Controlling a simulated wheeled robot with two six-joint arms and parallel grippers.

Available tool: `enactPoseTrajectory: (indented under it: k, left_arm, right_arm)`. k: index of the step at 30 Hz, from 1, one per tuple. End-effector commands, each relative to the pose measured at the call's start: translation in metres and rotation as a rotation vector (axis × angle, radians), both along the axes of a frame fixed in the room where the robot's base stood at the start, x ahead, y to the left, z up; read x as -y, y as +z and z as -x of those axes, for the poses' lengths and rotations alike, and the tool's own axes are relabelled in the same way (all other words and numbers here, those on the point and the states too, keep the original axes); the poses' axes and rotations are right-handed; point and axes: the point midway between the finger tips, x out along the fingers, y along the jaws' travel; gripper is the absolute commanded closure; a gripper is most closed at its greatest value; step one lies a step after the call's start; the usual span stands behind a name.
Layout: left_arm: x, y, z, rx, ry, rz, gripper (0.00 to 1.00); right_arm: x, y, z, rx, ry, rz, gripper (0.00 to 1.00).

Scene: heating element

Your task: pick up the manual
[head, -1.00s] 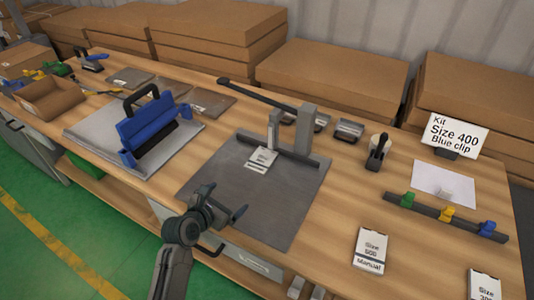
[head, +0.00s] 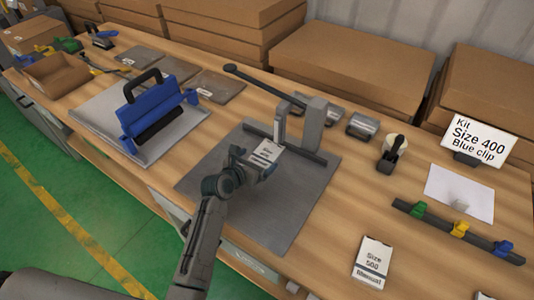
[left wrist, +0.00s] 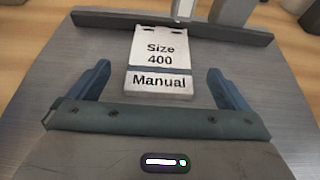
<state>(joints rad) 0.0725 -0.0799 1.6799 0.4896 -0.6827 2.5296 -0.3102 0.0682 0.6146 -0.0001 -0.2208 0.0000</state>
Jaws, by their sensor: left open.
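The manual (left wrist: 160,62) is a white booklet labelled "Size 400 Manual" in the left wrist view. It lies on the grey plate (left wrist: 60,85) of the lever press. In the head view the manual (head: 268,152) shows just beyond my left gripper, partly hidden by it. My left gripper (head: 254,165) is open, and in the wrist view its two fingers (left wrist: 160,88) stand to either side of the manual's near end, apart from it. My right gripper is not in view.
The press post (head: 314,125) and its lever stand behind the manual. Another manual, "Size 500" (head: 372,262), lies at the front right. A sign (head: 480,137) reads "Kit Size 400 Blue clip". A clip rail (head: 440,228) and a blue clamp tool (head: 157,117) flank the plate.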

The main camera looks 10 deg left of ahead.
Motion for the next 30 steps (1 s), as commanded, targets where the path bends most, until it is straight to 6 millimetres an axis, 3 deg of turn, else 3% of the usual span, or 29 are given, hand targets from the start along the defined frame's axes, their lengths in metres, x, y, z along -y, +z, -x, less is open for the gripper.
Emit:
enactPoseTrajectory:
  k: [4,9,17,19,25,27,30]
  left_arm:
    - [0.008,-0.007,-0.019,-0.001,0.0,0.0,0.02]
    - [0.014,-0.015,-0.034,0.0,0.0,0.0,0.02]
    - [0.015,-0.017,-0.036,0.0,0.0,0.0,0.02]
    - [0.015,-0.017,-0.036,0.0,0.0,0.0,0.1]
    - [0.014,-0.017,-0.036,-0.001,0.0,-0.001,0.49]
    - [0.015,-0.017,-0.036,0.0,0.0,-0.001,0.56]
    - [0.015,-0.017,-0.036,0.0,0.0,-0.001,0.56]
  right_arm:
    - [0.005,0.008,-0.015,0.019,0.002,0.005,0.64]
    - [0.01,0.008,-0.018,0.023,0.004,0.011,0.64]
    - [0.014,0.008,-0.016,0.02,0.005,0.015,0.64]
    - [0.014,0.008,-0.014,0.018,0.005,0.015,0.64]
    - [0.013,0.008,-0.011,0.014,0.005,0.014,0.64]
    - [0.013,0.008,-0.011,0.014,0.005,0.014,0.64]
    - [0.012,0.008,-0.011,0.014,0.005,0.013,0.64]
